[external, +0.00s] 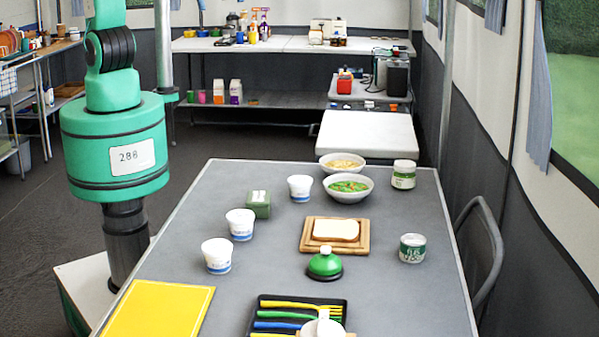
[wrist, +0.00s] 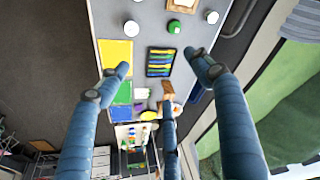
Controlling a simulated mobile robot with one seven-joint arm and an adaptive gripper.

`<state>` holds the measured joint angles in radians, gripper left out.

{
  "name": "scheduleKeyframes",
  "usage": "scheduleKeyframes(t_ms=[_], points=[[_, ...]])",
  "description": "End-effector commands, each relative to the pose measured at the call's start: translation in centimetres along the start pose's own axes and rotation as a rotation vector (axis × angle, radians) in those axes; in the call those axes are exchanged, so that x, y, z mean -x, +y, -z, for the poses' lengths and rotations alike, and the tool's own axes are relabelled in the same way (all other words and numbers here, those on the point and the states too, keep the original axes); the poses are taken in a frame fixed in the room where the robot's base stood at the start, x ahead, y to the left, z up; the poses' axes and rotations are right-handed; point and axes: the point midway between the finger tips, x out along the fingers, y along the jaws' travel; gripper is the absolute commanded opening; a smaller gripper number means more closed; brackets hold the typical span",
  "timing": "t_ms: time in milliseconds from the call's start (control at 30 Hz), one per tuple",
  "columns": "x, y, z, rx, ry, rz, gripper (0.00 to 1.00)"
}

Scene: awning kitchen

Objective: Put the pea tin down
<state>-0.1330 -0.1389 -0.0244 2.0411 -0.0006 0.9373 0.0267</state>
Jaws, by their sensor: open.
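The pea tin (external: 412,248), green and white with a silvery lid, stands upright on the grey table (external: 385,290), right of the bread board. In the wrist view the tin (wrist: 212,17) is a small round top near the upper edge. My gripper (wrist: 157,62) shows only in the wrist view. The external view does not show my gripper.
A bread board (external: 307,236), green-domed bell (external: 324,263) and cutlery tray (external: 258,322) lie near the tin. A chair (external: 483,245) stands at the right edge. Table around the tin is clear.

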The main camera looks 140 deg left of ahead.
Motion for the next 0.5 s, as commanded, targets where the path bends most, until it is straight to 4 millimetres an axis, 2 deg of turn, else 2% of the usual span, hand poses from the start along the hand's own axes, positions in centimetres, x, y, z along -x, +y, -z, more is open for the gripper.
scheduleKeyframes(t_ms=[200, 500], points=[[2.8, 1.6, -5.6, -0.023, 0.039, -0.009, 0.65], [4.9, 3.3, -13.4, -0.053, 0.089, -0.024, 0.65]])
